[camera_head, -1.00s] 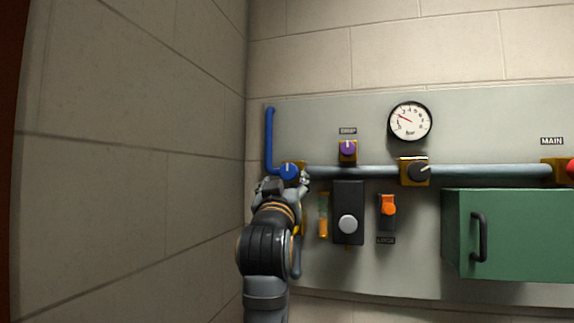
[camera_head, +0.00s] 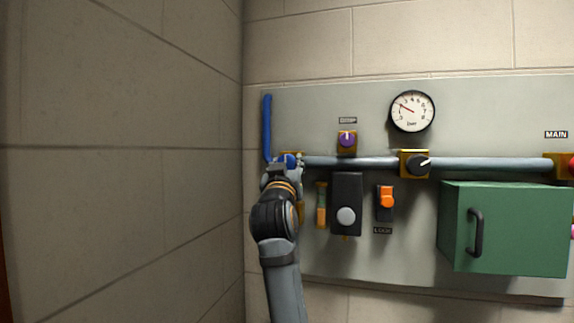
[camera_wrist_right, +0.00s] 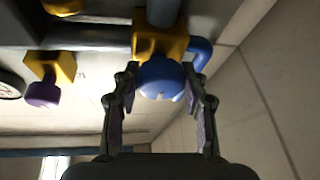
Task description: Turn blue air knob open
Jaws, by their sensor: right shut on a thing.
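The blue air knob (camera_head: 287,160) sits on a yellow valve block at the left end of the horizontal pipe, below the upright blue pipe (camera_head: 267,127). My right gripper (camera_head: 284,168) is at the knob and covers most of it in the head view. In the right wrist view the round blue knob (camera_wrist_right: 160,80) lies between the two fingertips of my right gripper (camera_wrist_right: 160,88), against the yellow block (camera_wrist_right: 160,44). The fingers are shut on its sides. A small pale mark shows on the knob's face. My left gripper is not in view.
A purple knob (camera_head: 347,139), a gauge (camera_head: 412,111) and a black knob (camera_head: 418,164) are on the panel to the right. A black box (camera_head: 346,204), an orange switch (camera_head: 386,202) and a green cabinet (camera_head: 507,230) sit lower. A block wall (camera_head: 120,160) stands close on the left.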

